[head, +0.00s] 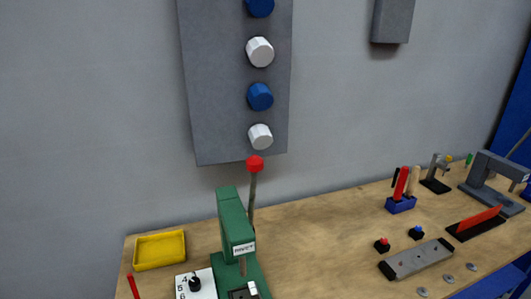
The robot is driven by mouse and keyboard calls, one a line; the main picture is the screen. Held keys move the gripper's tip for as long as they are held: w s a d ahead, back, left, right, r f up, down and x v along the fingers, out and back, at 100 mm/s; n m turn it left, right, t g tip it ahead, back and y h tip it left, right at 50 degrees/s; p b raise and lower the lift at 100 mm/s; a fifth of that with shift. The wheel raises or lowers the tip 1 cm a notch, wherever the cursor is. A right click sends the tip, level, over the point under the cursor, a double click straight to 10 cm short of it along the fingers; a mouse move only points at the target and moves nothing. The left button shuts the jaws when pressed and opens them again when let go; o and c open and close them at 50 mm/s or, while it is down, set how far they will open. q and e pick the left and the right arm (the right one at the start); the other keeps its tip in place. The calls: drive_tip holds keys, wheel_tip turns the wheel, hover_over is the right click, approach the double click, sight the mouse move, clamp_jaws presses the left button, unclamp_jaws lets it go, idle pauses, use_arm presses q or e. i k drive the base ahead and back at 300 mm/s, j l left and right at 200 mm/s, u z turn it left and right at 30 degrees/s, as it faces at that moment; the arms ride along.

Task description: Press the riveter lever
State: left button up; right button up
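The green riveter (236,230) stands on the wooden bench at the lower middle of the head view, with a small white label on its head. Its grey lever (253,198) stands nearly upright behind the head and ends in a red knob (255,163). The lower part of the riveter's base is cut off by the bottom edge of the view. Neither of my grippers shows in this view.
A yellow tray (160,250) and a numbered white plate with a black knob (196,283) are left of the riveter. Right are red and blue buttons, a grey bar (416,259) and a blue tool holder (400,204). A grey wall panel (228,100) hangs behind the lever.

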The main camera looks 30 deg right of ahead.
sight(254, 164)
drive_tip(key=l+z, duration=0.2)
drive_tip(key=z, duration=0.55)
drive_tip(key=j+z, duration=0.1)
drive_tip(key=j, duration=0.15)
